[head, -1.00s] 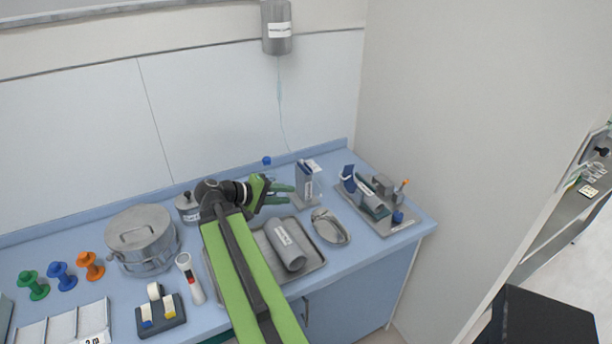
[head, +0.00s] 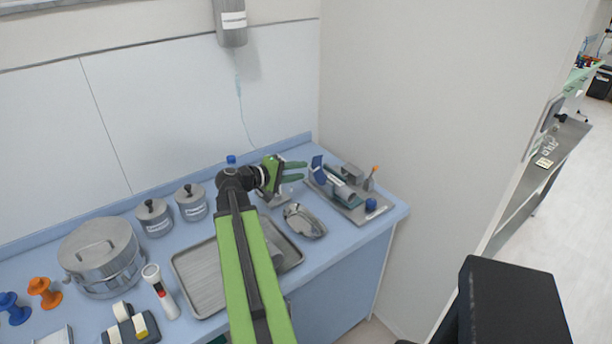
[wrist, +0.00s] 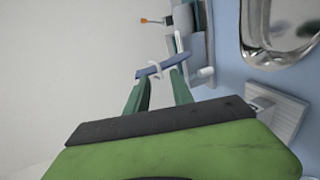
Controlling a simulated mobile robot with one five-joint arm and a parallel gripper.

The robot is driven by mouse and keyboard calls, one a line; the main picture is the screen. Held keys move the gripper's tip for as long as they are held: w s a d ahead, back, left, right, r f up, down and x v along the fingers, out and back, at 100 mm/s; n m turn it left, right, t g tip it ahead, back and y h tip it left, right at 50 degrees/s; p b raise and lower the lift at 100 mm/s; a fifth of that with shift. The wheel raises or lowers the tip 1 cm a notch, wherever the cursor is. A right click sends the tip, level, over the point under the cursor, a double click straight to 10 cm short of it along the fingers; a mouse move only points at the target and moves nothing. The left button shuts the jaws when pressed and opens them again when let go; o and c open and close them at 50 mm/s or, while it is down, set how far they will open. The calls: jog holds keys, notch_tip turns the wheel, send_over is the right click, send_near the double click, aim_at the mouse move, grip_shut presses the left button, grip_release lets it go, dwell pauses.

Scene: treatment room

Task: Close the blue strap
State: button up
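The blue strap (head: 317,168) stands up at the left end of a grey device with a cylinder (head: 347,193), on a grey tray (head: 352,216) at the counter's right end. In the wrist view the blue strap (wrist: 165,66) shows as a slanted band with a white piece across it, just past my fingertips. My gripper (head: 303,171) is open, with its green fingers pointing right toward the strap. In the wrist view my gripper (wrist: 156,80) is empty between its fingers. I cannot tell whether a fingertip touches the strap.
A metal kidney dish (head: 304,221) lies in front of the gripper. A large metal tray (head: 196,275) and a lidded pot (head: 100,257) stand to the left. An orange-tipped item (head: 373,172) and a blue knob (head: 371,205) are on the device's tray. A wall (head: 420,120) rises behind it.

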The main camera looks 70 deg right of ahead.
aim_at(310, 169)
jog(key=x, duration=0.3)
jog(key=shift+s+d+f+b, duration=0.1)
jog(key=shift+s+d+b, duration=0.15)
jog(key=shift+b, duration=0.1)
jog(key=shift+w, duration=0.1)
jog(key=shift+c, duration=0.3)
grip_shut()
dwell(0.6)
